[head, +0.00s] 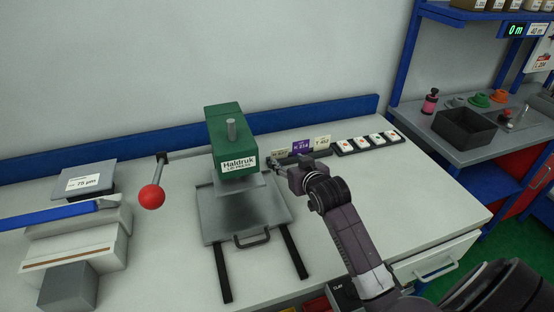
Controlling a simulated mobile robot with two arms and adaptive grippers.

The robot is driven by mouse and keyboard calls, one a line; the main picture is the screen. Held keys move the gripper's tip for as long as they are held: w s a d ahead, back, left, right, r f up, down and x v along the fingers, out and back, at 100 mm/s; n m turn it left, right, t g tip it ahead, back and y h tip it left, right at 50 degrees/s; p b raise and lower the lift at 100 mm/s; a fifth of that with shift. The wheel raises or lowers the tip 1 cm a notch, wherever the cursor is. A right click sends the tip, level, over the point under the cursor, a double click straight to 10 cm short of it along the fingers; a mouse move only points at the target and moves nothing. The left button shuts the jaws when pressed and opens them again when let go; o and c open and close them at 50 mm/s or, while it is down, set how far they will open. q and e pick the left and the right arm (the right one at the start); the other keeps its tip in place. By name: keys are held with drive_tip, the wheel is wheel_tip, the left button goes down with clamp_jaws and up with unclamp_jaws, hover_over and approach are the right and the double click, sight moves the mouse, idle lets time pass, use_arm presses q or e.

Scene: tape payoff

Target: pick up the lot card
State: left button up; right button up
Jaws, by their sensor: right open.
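Three small upright lot cards stand in a dark rack (318,155) at the back of the white bench: a purple card (301,146) in the middle, a white card marked T 452 (322,142) on its right, and another white card (280,154) on its left. The task does not say which card is meant. My right gripper (257,168) reaches in front of the rack, its fingers pointing left toward the green press. It is open and holds nothing that I can see. Its exact gap to the cards cannot be told. My left gripper is not in view.
The green Haldruk press (229,136) stands left of the gripper, above a grey plate (270,212). Its lever has a red ball (151,197). A dark strip with several white pieces (363,144) lies right of the rack. The bench's right front (430,215) is clear.

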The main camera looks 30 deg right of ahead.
sight(280, 152)
drive_tip(key=shift+x, duration=1.1)
drive_tip(key=shift+w+d+f, duration=0.1)
drive_tip(key=shift+w+d, duration=0.05)
drive_tip(key=shift+w, duration=0.4)
drive_tip(key=p+x, duration=0.1)
drive_tip(key=x, duration=0.4)
drive_tip(key=shift+d, duration=0.1)
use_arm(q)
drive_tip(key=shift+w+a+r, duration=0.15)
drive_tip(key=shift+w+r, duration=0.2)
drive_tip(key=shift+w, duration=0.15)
use_arm(e)
drive_tip(key=c, duration=0.4)
drive_tip(key=shift+r, duration=0.3)
